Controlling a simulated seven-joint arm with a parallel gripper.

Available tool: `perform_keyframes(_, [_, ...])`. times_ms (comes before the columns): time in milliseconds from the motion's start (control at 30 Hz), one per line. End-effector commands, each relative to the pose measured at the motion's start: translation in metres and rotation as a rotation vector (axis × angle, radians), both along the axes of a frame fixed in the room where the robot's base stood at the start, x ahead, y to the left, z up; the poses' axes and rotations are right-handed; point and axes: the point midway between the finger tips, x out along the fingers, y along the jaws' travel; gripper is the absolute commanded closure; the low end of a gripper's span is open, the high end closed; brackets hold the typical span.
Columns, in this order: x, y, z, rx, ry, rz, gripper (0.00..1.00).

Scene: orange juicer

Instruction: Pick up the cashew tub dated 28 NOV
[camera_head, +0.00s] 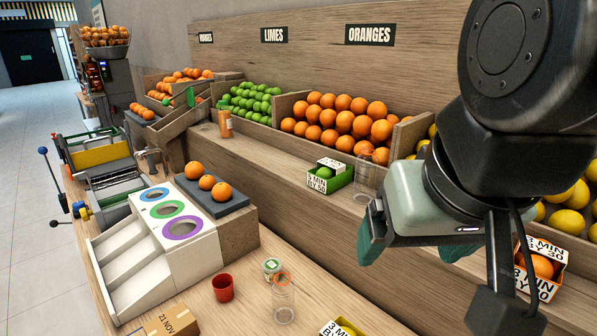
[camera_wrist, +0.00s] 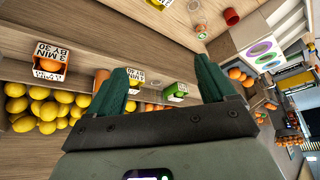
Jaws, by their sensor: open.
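No label reading 28 NOV is legible in either view. A small round tub (camera_head: 271,268) with a pale label and greenish top stands on the front counter, next to a clear cup; its print is too small to read. A cardboard box (camera_head: 172,322) marked 21 NOV is cut off by the bottom edge of the head view. My gripper (camera_head: 405,250) is open and empty, raised above the counter at the right. In the wrist view, its two green fingers (camera_wrist: 165,78) are spread with nothing held between them.
A red cup (camera_head: 223,288) and a clear cup with an orange rim (camera_head: 283,300) stand near the small tub. A green carton (camera_head: 331,178) and another clear cup (camera_head: 366,178) stand on the shelf. A white sorter (camera_head: 176,240) stands left.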

Motion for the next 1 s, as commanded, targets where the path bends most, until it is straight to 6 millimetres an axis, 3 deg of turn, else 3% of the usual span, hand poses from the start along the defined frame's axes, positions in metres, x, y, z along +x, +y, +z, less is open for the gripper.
perform_keyframes(267, [0.064,0.048,-0.017,0.201,0.247,-0.049,0.16])
perform_keyframes(467, [0.121,0.092,-0.047,0.409,0.453,-0.104,0.16])
perform_keyframes(767, [0.205,0.153,-0.113,0.776,0.754,-0.225,0.16])
perform_keyframes(1000, [0.267,0.186,-0.180,1.116,0.969,-0.378,0.16])
